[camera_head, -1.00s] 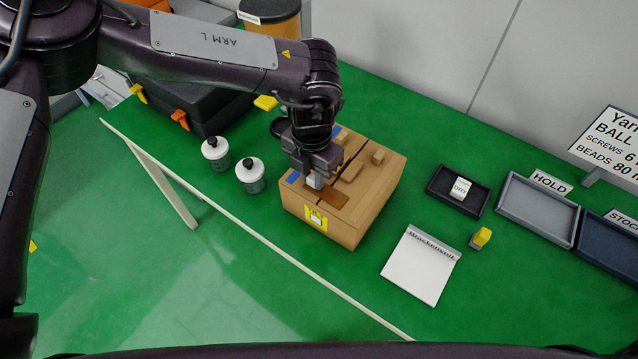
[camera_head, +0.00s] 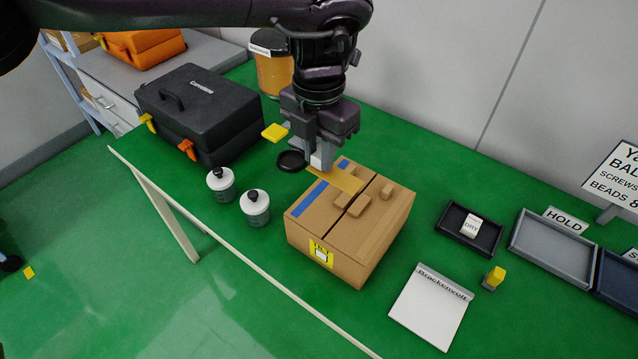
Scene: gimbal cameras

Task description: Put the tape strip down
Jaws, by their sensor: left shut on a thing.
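My left gripper (camera_head: 320,158) is above the back left part of the cardboard box (camera_head: 375,235). It is shut on the tape strip (camera_head: 338,179), a flat tan-brown strip that reaches out over the box top. I cannot tell whether the strip touches the box. The box stands closed on the green table, with a dark seam between its flaps, a blue strip (camera_head: 309,199) on its top left and a yellow label (camera_head: 321,253) on its front. Small tan blocks (camera_head: 358,206) lie on the top. My right gripper is not in view.
Two white-capped bottles (camera_head: 255,207) stand left of the box, and a black round dish (camera_head: 291,161) lies behind it. A black case (camera_head: 200,112) is at back left. A notepad (camera_head: 431,306), a black tray (camera_head: 470,247) and a HOLD tray (camera_head: 513,243) are right.

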